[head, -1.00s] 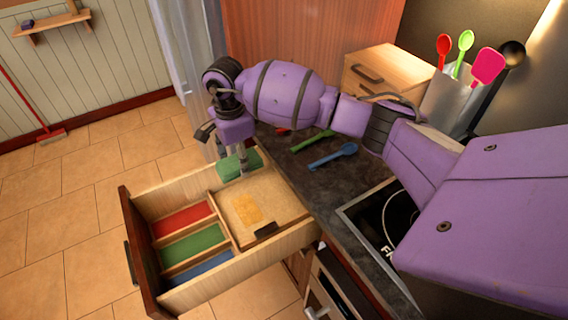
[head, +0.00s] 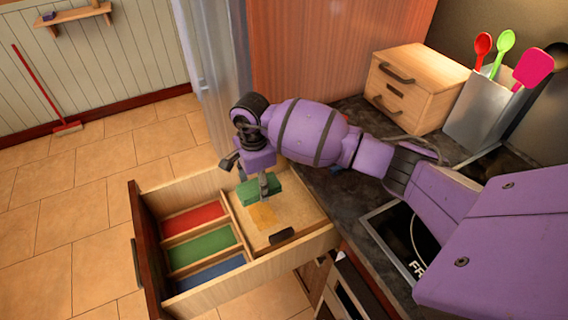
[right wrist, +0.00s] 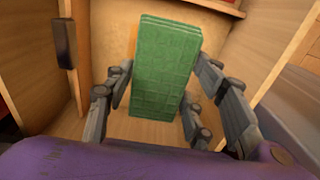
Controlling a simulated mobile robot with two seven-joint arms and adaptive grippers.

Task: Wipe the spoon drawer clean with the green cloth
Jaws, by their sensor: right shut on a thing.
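The open spoon drawer (head: 312,247) has red (head: 192,219), green (head: 203,247) and blue (head: 211,272) compartments at its left side. At its right is a wooden section with an orange-yellow stain (head: 263,215) on its floor. My right gripper (head: 266,186) is inside this section, shut on the green cloth (head: 252,194), a folded block. In the right wrist view the cloth (right wrist: 165,75) sits between the fingers (right wrist: 155,100) and covers part of the stain. I cannot tell whether the cloth touches the floor. My left gripper is not in view.
A dark handle block (head: 282,236) sits at the front edge of the wooden section. The dark counter (head: 345,215) and cooktop (head: 405,240) lie to the right. A small wooden chest (head: 415,85) and a utensil holder (head: 485,110) stand behind my arm.

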